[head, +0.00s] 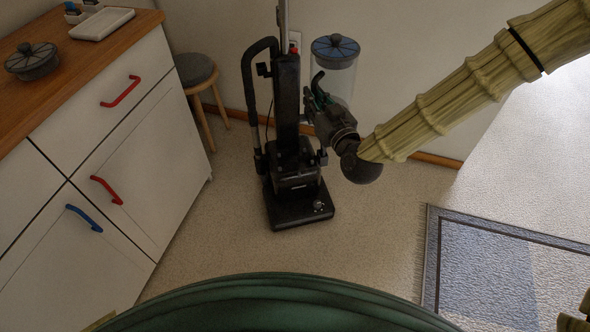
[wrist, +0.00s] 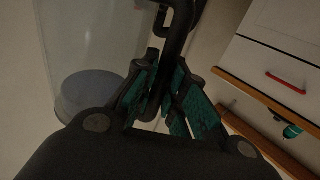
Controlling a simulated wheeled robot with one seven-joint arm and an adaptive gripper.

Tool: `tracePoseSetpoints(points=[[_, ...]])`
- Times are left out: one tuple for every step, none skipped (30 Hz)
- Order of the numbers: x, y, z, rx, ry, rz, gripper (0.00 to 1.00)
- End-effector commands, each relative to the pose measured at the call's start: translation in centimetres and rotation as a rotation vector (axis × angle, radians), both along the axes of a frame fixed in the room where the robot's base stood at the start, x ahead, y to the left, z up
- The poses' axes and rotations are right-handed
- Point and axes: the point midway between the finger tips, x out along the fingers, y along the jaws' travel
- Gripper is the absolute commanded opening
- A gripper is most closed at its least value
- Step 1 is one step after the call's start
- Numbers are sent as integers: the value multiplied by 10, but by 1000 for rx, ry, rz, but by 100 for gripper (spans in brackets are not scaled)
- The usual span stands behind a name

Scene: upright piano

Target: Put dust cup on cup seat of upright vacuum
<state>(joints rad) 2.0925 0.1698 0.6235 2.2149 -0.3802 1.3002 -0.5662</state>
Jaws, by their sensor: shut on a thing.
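The dust cup (head: 336,50) is a clear cylinder with a grey-blue ribbed lid. It is held upright in the air, to the right of the vacuum's upper body. My gripper (head: 318,92) is shut on its dark handle. In the wrist view the green-padded fingers (wrist: 163,97) close around the black handle (wrist: 178,35), and the clear cup wall (wrist: 95,40) is at the left. The upright vacuum (head: 287,100) is black and stands on the floor by the wall. Its cup seat appears to be the low ledge (head: 297,180) above the floor head; my gripper is well above it.
A white cabinet (head: 100,130) with red and blue handles stands left. Its wooden top holds a lidded pot (head: 32,65) and a white tray (head: 102,23). A stool (head: 195,70) is behind it. A rug (head: 490,270) lies right. Floor before the vacuum is clear.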

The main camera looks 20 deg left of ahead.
Motion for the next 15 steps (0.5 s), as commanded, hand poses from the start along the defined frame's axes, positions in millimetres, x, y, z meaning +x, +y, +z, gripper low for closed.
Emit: tracePoseSetpoints(points=[[-2,2,-21,-1,-1,2,0],[-3,2,-29,-1,0,3,0],[-4,3,-39,-1,-1,3,0],[-5,4,-47,-1,-1,4,0],[-6,5,-54,-1,-1,5,0],[-7,6,-65,-1,0,6,0],[-9,7,-72,-1,0,7,0],[-10,7,-79,-1,-1,8,0],[-11,8,-89,0,-1,10,0],[-12,9,-96,1,-2,11,0],[-14,10,-104,0,-1,12,0],[-16,11,-114,0,-1,15,0],[-17,12,-122,0,-1,16,0],[-18,13,-129,1,-2,17,0],[-20,13,-139,1,-3,18,0]])
